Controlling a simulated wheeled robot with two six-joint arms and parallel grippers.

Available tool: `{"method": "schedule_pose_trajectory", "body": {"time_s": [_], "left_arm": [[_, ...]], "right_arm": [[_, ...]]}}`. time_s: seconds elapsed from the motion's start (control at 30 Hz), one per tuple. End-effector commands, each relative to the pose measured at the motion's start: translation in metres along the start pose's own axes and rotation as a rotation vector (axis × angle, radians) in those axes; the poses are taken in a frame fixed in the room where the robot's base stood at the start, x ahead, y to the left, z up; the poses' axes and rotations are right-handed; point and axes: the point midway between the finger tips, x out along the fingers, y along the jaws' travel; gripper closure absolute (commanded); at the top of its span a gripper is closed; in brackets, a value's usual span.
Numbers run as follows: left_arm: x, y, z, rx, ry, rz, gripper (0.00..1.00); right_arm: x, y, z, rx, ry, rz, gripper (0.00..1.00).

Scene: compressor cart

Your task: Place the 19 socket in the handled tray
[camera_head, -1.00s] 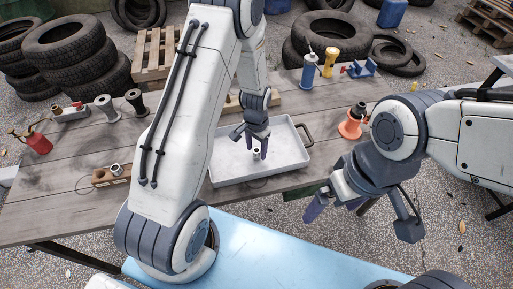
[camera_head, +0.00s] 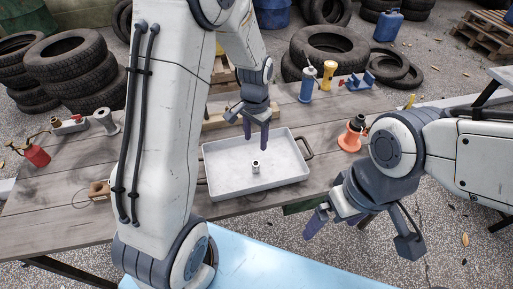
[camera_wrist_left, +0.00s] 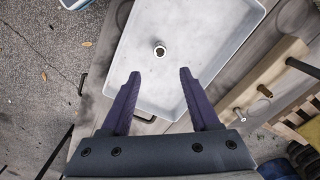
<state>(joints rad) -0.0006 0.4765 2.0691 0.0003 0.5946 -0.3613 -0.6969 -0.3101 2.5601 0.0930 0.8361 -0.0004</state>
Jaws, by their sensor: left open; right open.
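The socket (camera_head: 256,167) is a small shiny metal cylinder. It stands upright on the floor of the handled tray (camera_head: 222,181), near the tray's middle. The tray is pale grey and shallow, with a dark handle at its right end. The socket also shows in the left wrist view (camera_wrist_left: 159,49). My left gripper (camera_head: 256,142) is open and empty above the tray, apart from the socket. In the left wrist view its fingers (camera_wrist_left: 157,98) are spread, with the socket beyond the tips. My right gripper (camera_head: 334,222) is open and empty in front of the table's front edge.
A wooden block (camera_head: 99,189) lies left of the tray, partly behind my left arm. A blue bottle (camera_head: 307,88), a yellow item (camera_head: 328,73) and an orange-based tool (camera_head: 351,137) stand at the right.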

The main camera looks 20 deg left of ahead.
Motion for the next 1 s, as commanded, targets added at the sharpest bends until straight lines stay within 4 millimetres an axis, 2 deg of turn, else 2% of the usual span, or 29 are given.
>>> {"method": "schedule_pose_trajectory", "body": {"time_s": [0.07,0.13,0.17,0.27,0.3,0.4,0.5,0.6,0.7,0.8,1.0], "left_arm": [[-0.009,0.006,0.0,0.008,0.004,0.0,0.38],[-0.021,0.024,0.003,0.026,0.01,0.001,0.38],[-0.028,0.035,0.005,0.037,0.014,0.002,0.38],[-0.057,0.085,0.024,0.088,0.028,0.012,0.38],[-0.068,0.107,0.036,0.112,0.032,0.017,0.38],[-0.091,0.153,0.074,0.167,0.041,0.035,0.38],[-0.105,0.184,0.114,0.216,0.044,0.052,0.38],[-0.112,0.202,0.146,0.25,0.045,0.068,0.38],[-0.114,0.209,0.165,0.27,0.042,0.076,0.38],[-0.115,0.212,0.172,0.277,0.041,0.08,0.38],[-0.115,0.212,0.172,0.275,0.04,0.08,0.38]], "right_arm": [[0.0,0.0,0.0,0.0,0.0,0.0,0.0],[0.0,0.0,0.0,0.0,0.0,0.0,0.0],[0.0,0.0,0.0,0.0,0.0,0.0,0.0],[0.0,0.0,0.0,0.0,0.0,0.0,0.0],[0.0,0.0,0.0,0.0,0.0,0.0,0.0],[0.0,0.0,0.0,0.0,0.0,0.0,0.0],[0.0,0.0,0.0,0.0,0.0,0.0,0.0],[0.0,0.0,0.0,0.0,0.0,0.0,0.0],[0.0,0.0,0.0,0.0,0.0,0.0,0.0],[0.0,0.0,0.0,0.0,0.0,0.0,0.0],[0.0,0.0,0.0,0.0,0.0,0.0,0.0]]}}
